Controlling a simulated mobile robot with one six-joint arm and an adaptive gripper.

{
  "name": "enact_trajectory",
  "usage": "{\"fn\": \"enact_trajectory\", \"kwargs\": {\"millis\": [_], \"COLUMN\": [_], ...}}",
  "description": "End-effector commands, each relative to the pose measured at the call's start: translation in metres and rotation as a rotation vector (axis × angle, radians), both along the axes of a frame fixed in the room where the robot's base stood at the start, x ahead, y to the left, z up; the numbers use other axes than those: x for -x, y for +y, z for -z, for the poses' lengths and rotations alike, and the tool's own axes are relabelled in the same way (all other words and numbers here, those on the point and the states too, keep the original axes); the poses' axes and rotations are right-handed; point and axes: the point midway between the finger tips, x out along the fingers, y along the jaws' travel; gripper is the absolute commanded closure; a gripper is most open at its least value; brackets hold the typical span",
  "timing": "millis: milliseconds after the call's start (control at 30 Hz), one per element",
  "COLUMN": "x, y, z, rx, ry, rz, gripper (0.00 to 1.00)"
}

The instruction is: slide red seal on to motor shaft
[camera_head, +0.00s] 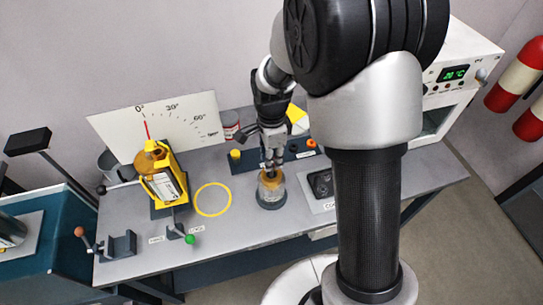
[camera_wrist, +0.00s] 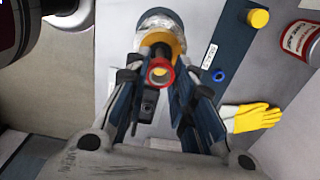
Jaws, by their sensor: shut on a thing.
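The red seal (camera_wrist: 160,71) is a small ring between the fingertips of my gripper (camera_wrist: 160,78) in the wrist view. My gripper is shut on it. In the head view my gripper (camera_head: 271,168) points down over a cylindrical motor (camera_head: 271,190) with a yellow-gold top and a grey base. The motor's top (camera_wrist: 162,36) shows just beyond the seal in the wrist view. The seal lines up closely with the shaft area, but I cannot tell whether it is around the shaft or only above it. The shaft is mostly hidden.
A yellow unit (camera_head: 165,182) stands before an angle-scale panel (camera_head: 185,122) at the left. A blue rack (camera_wrist: 218,48) holds a yellow cap (camera_wrist: 258,18) and a blue ring (camera_wrist: 218,75). Yellow gloves (camera_wrist: 253,117) and a red-and-white can (camera_wrist: 300,42) lie nearby. The yellow circle (camera_head: 213,199) is empty.

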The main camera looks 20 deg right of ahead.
Motion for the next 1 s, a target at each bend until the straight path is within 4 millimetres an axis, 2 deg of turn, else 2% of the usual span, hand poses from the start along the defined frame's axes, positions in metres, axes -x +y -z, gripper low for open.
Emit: {"fn": "enact_trajectory", "kwargs": {"millis": [1000], "x": [0.000], "y": [0.000], "z": [0.024], "rx": [0.000], "ry": [-0.001], "rz": [0.000], "gripper": [0.99]}}
